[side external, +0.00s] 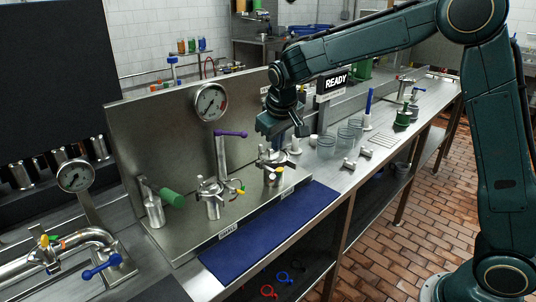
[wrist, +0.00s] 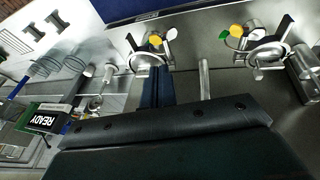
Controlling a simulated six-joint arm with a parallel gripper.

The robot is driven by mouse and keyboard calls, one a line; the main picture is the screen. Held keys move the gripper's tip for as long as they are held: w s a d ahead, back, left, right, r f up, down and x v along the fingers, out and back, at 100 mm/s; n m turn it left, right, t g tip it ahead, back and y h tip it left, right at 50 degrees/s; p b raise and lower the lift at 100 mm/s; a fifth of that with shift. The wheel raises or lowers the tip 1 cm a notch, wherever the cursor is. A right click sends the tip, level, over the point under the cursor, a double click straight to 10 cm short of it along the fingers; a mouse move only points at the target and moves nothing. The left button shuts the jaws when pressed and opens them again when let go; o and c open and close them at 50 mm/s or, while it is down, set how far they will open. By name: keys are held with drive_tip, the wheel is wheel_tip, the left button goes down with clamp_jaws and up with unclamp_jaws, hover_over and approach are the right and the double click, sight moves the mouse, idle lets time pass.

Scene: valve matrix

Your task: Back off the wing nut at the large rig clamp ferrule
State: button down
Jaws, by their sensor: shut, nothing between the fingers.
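Two metal clamp ferrules stand on the steel bench. The right one (side external: 272,162) has a yellow knob and an orange one; it shows in the wrist view (wrist: 146,59) at centre left. The left one (side external: 209,192) has green and yellow knobs; it shows in the wrist view (wrist: 266,50) at right. I cannot tell which is the large one, nor single out its wing nut. My gripper (side external: 277,141) is above the right clamp. In the wrist view, its dark fingers (wrist: 156,72) are together and empty, overlapping that clamp; contact is unclear.
A pressure gauge (side external: 210,102) sits on the steel back panel behind the clamps. A purple-handled valve (side external: 222,152) and a green-handled one (side external: 172,197) stand nearby. A blue mat (side external: 270,230) lies clear in front. Glass beakers (side external: 326,147) stand to the right.

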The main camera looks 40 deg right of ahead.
drive_tip(key=d+v, duration=0.1)
drive_tip(key=v, duration=0.5)
drive_tip(key=shift+d+r, duration=0.2)
drive_tip(key=shift+d, duration=0.3)
drive_tip(key=w+a+m+g, duration=0.1)
drive_tip(key=a+m, duration=0.2)
drive_tip(key=m, duration=0.5)
drive_tip(key=w+a+f+m+g, duration=0.1)
drive_tip(key=w+a+m+g, duration=0.1)
drive_tip(key=m, duration=0.7)
drive_tip(key=shift+a+m+h, duration=0.3)
drive_tip(key=shift+a+h, duration=0.1)
drive_tip(key=shift+a, duration=0.05)
drive_tip(key=shift+d+f, duration=0.25)
drive_tip(key=shift+f, duration=0.15)
